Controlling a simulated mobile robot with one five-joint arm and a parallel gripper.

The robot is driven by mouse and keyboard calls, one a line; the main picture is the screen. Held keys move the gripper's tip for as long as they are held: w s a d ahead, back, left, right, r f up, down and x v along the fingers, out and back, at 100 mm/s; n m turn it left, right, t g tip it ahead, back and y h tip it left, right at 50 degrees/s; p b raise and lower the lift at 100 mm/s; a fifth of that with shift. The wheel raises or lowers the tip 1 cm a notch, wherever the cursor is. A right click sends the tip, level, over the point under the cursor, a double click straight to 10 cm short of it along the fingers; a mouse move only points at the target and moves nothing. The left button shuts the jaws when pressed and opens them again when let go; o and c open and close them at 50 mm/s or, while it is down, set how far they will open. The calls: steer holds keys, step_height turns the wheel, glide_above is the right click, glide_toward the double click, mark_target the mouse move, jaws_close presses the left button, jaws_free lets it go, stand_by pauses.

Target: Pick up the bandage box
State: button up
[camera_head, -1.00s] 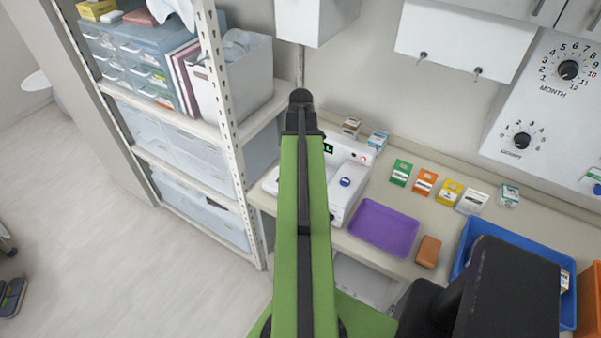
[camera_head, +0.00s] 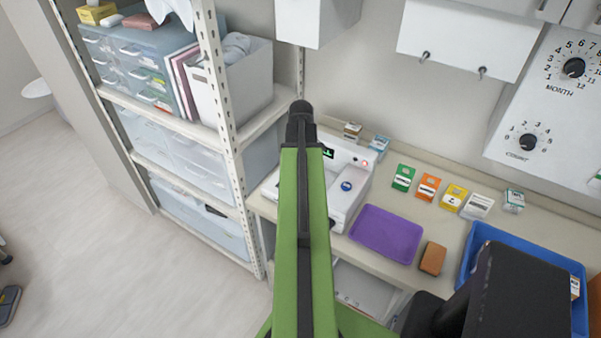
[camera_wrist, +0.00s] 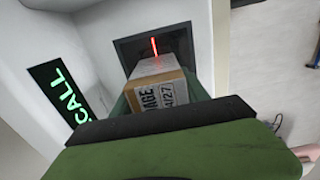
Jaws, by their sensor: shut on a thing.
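The bandage box (camera_wrist: 158,88) is a brown carton with a white printed label, of which "AGE" and "4/27" can be read in the wrist view. My gripper (camera_wrist: 162,100) is shut on it, with green fingers at its two sides. The box is in front of a dark window (camera_wrist: 152,47) in a white machine, and a red light line falls on it. In the head view my arm hides the gripper and the box.
The white machine (camera_head: 348,188) stands on the counter beside a shelving unit (camera_head: 240,190). A purple tray (camera_head: 386,233), a brown block (camera_head: 432,258) and a blue bin (camera_head: 475,240) lie to its right. Several small boxes, including a green one (camera_head: 403,178), stand behind them.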

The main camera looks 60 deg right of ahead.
steer(key=shift+s+r+p, duration=0.15)
steer(key=shift+r+p, duration=1.2)
steer(key=shift+s+r+p, duration=0.1)
steer(key=shift+r+p, duration=1.2)
steer(key=shift+r, duration=0.05)
steer(key=s+r+p, duration=0.5)
steer(key=s, duration=0.6)
steer(key=shift+d+r+p, duration=0.25)
steer(key=shift+r+p, duration=0.05)
steer(key=shift+s, duration=0.2)
